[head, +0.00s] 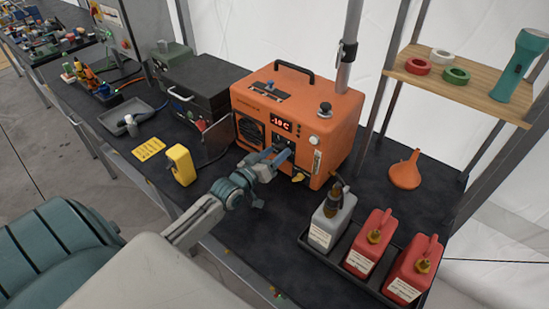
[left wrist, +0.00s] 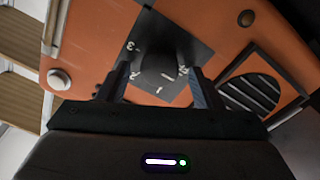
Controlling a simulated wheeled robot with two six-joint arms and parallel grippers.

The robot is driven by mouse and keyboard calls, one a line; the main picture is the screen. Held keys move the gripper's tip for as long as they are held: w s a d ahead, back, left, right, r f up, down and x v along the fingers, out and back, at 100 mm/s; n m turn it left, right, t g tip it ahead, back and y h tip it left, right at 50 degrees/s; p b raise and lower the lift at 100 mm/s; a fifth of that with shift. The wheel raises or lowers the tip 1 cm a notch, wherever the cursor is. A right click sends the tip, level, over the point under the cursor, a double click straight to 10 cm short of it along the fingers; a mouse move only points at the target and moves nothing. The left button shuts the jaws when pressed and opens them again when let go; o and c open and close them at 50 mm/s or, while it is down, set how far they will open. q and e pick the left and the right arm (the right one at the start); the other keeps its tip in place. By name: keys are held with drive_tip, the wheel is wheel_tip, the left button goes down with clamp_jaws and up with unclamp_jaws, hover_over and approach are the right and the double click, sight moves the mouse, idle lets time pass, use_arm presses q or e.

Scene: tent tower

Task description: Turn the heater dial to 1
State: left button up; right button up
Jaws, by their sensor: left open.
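The orange heater (head: 299,103) stands on the dark bench; its red display (head: 281,124) seems to read -10 C. In the left wrist view its black round dial (left wrist: 158,66) sits on a dark square plate with white numbers; I make out a 3, a 2 and a 1. The dial's pointer is not clear. My left gripper (head: 277,157) is at the heater's front. In the left wrist view the open fingers (left wrist: 158,80) stand on either side of the dial, with gaps visible. In the head view the gripper largely hides the dial. My right gripper is not in view.
A yellow device (head: 181,165) stands left of my left arm. A black tray (head: 336,255) with a grey can (head: 332,218) and two red cans (head: 369,243) is at the front right. An orange funnel (head: 405,172) and a shelf post stand further right.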

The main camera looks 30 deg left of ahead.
use_arm(q)
drive_tip(key=shift+w, duration=0.1)
drive_tip(key=c, duration=1)
drive_tip(key=m+b, duration=0.2)
drive_tip(key=m, duration=0.3)
drive_tip(key=shift+d+f+m, duration=0.1)
drive_tip(key=shift+m, duration=0.3)
drive_tip(key=m+b, duration=0.2)
drive_tip(key=m, duration=0.1)
drive_tip(key=shift+m+b, duration=0.85)
drive_tip(key=shift+m, duration=0.45)
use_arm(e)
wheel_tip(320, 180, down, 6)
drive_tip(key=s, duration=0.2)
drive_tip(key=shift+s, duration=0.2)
